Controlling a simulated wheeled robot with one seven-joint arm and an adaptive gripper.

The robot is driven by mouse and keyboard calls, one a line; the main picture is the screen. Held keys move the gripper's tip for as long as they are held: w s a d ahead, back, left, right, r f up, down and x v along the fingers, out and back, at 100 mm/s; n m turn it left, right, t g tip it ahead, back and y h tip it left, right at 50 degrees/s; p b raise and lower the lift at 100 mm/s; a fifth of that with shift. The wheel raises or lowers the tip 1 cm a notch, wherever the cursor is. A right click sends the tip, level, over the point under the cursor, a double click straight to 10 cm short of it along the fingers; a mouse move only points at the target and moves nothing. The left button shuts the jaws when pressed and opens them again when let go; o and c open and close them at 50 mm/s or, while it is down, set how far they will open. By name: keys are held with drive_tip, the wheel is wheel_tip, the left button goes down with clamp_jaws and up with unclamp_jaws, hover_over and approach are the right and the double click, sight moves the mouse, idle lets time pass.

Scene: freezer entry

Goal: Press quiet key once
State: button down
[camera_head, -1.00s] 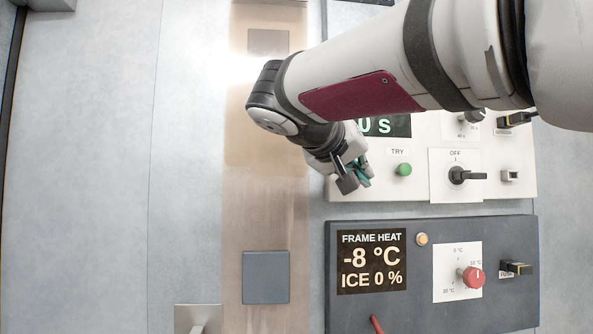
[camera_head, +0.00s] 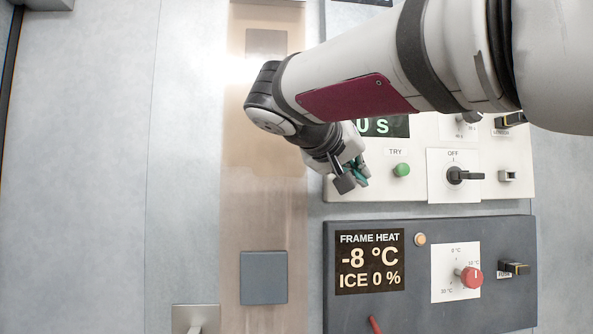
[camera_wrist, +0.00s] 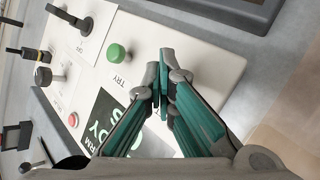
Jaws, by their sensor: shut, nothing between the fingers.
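My gripper (camera_head: 352,182) is shut and empty in front of the left edge of the white upper panel (camera_head: 400,188), left of the green TRY button (camera_head: 401,170). In the wrist view, the closed fingertips (camera_wrist: 161,78) lie over the panel's edge, to the right of the green button (camera_wrist: 117,53). No key with a readable "quiet" label shows in either view. The wrist view shows a small red button (camera_wrist: 72,119) beside the panel's dark display (camera_wrist: 102,118); its label is too small to read. My arm hides part of the upper panel in the head view.
A dark lower panel (camera_head: 430,315) carries a FRAME HEAT display (camera_head: 370,262), a small lit button (camera_head: 420,239), a red knob (camera_head: 471,277) and a black switch (camera_head: 513,268). An OFF rotary switch (camera_head: 462,175) is right of TRY. The wall at left is clear.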

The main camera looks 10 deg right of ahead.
drive_tip(key=shift+s, duration=0.85)
drive_tip(key=shift+s+b, duration=0.7)
drive_tip(key=shift+s, duration=1.8)
drive_tip(key=shift+f, duration=0.15)
drive_tip(key=s+f+n+g+y, duration=0.1)
drive_tip(key=s+f+g+y, duration=0.1)
drive_tip(key=s+f, duration=0.5)
drive_tip(key=s+f+n+g+y, duration=0.1)
drive_tip(key=s+f+y, duration=0.3)
drive_tip(key=f, duration=1.3)
drive_tip(key=s+f+n+g+y, duration=0.1)
drive_tip(key=s+f+g+y, duration=0.2)
drive_tip(key=s+f, duration=0.6)
wheel_tip(320, 180, down, 3)
drive_tip(key=shift+s+d+f+y, duration=0.15)
drive_tip(key=shift+s+d+y, duration=0.15)
drive_tip(key=shift+d+y, duration=0.15)
